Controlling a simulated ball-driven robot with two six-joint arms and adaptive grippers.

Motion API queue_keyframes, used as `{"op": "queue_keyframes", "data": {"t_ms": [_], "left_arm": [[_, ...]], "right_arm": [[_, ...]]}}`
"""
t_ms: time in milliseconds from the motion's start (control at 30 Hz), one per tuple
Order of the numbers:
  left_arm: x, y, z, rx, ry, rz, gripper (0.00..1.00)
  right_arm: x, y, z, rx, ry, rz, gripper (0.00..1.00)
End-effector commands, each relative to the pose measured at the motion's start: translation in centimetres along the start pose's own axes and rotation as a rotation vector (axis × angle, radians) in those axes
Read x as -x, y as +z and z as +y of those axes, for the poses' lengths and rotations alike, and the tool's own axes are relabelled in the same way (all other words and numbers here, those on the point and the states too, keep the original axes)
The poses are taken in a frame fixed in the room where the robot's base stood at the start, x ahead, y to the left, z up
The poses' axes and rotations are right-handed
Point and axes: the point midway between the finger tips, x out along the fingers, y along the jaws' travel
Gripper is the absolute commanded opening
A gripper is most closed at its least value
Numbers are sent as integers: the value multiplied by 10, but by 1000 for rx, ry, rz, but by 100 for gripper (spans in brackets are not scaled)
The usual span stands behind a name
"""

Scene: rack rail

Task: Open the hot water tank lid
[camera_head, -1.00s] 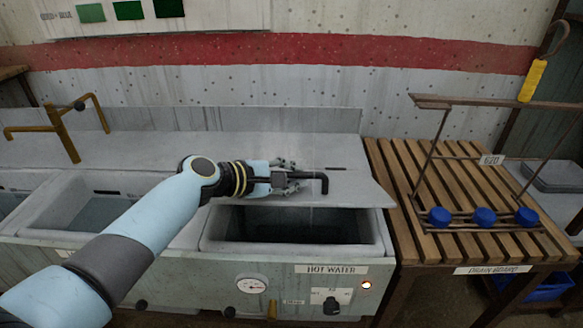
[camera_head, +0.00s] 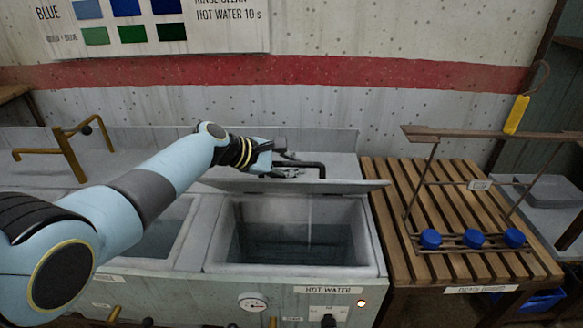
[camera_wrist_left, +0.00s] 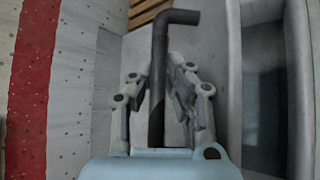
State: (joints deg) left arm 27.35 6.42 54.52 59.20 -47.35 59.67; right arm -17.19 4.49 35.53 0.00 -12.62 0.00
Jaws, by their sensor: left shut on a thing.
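The hot water tank (camera_head: 350,272) is the right-hand basin of the trough, with a HOT WATER label on its front. Its grey lid (camera_head: 340,186) is tilted up at the back, and the basin below it shows water. A dark bent handle (camera_head: 318,166) stands on the lid; it also shows in the left wrist view (camera_wrist_left: 160,50), running between the fingers. My left gripper (camera_head: 285,172) is shut on the handle, and the left wrist view shows its two fingers (camera_wrist_left: 168,90) around the bar. My right gripper is not in view.
A slatted drain board (camera_head: 385,200) stands to the right, with a rack holding blue knobs (camera_head: 473,240). A brass tap (camera_head: 65,155) is at the back left. A dial gauge (camera_head: 253,303) is on the tank's front.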

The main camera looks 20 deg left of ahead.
Motion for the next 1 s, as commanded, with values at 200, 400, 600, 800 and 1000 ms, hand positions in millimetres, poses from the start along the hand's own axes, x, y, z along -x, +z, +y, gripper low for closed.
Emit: {"op": "queue_keyframes", "data": {"t_ms": [200,400,600,800,1000], "left_arm": [[0,1,3,-1,5,-1,0],[0,1,2,-1,4,0,25],[1,0,1,-1,3,0,25],[20,-1,0,-4,3,2,25],[62,-2,0,-6,3,3,25]], "right_arm": [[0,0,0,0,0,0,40],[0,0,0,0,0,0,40],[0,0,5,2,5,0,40],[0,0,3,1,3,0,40],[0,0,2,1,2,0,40]]}}
